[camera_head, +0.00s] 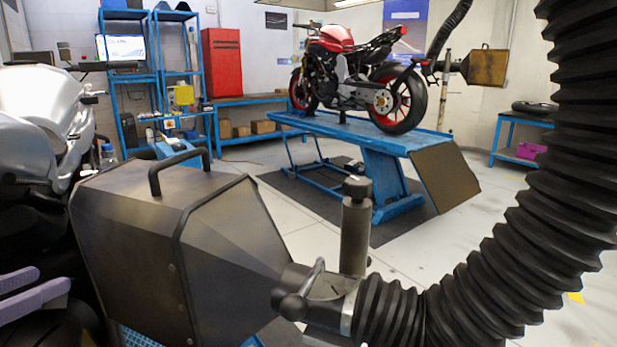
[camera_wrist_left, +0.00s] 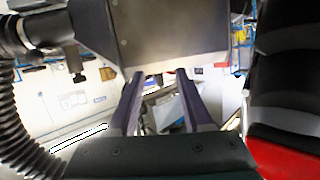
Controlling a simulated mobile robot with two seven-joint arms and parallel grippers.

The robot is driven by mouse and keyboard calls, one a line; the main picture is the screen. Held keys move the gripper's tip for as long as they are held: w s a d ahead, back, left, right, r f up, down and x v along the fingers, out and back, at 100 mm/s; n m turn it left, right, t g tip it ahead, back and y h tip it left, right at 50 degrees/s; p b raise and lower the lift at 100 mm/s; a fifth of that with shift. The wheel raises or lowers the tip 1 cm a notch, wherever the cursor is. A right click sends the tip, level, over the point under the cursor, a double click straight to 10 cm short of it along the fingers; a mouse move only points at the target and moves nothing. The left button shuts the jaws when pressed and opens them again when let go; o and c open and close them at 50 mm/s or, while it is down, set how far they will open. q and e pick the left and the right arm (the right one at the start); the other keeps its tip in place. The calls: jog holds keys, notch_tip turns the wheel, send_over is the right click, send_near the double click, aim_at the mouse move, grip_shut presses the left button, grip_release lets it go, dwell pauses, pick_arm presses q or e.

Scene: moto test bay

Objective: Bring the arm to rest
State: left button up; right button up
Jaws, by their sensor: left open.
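My left gripper (camera_head: 52,279) shows at the lower left edge of the head view, its two pale purple fingers apart with nothing between them. It is beside the left side of a large dark metal hood (camera_head: 170,240) and in front of a grey motorcycle (camera_head: 45,110). In the left wrist view the fingers of my left gripper (camera_wrist_left: 160,76) point up toward the hood (camera_wrist_left: 170,35), with a gap between them. I cannot tell whether they touch the hood. Most of the left arm is hidden. My right gripper is out of view.
A thick black corrugated hose (camera_head: 540,220) runs from the hood and fills the right. Behind, a red motorcycle (camera_head: 345,70) stands on a blue lift table (camera_head: 350,135). Blue shelves (camera_head: 125,80) and a red cabinet (camera_head: 222,62) line the back. Tiled floor at right is open.

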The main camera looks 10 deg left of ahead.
pick_arm(q)
jog(key=s+d+f+m+g, duration=0.1)
jog(key=s+d+g, duration=0.1)
jog(key=s+g, duration=0.1)
jog(key=s+d+f+m+g+y, duration=0.1)
jog(key=s+d+f+m+g, duration=0.1)
jog(key=s, duration=0.4)
jog(key=s+d+f+m+g+y, duration=0.1)
jog(key=s+d+f+m+g, duration=0.1)
jog(key=s+d+g, duration=0.2)
jog(key=shift+s+d+g, duration=0.15)
jog(key=shift+d+g, duration=0.1)
jog(key=shift+g, duration=0.45)
jog(key=s+d+f+n+h, duration=0.1)
jog(key=s+d+n+h, duration=0.15)
jog(key=d, duration=0.75)
notch_tip(320, 180, up, 36)
jog(key=p, duration=3.6)
jog(key=shift+w+r+n+g+p, duration=0.2)
jog(key=shift+w+n+g+p, duration=0.1)
jog(key=shift+w+n+g, duration=0.15)
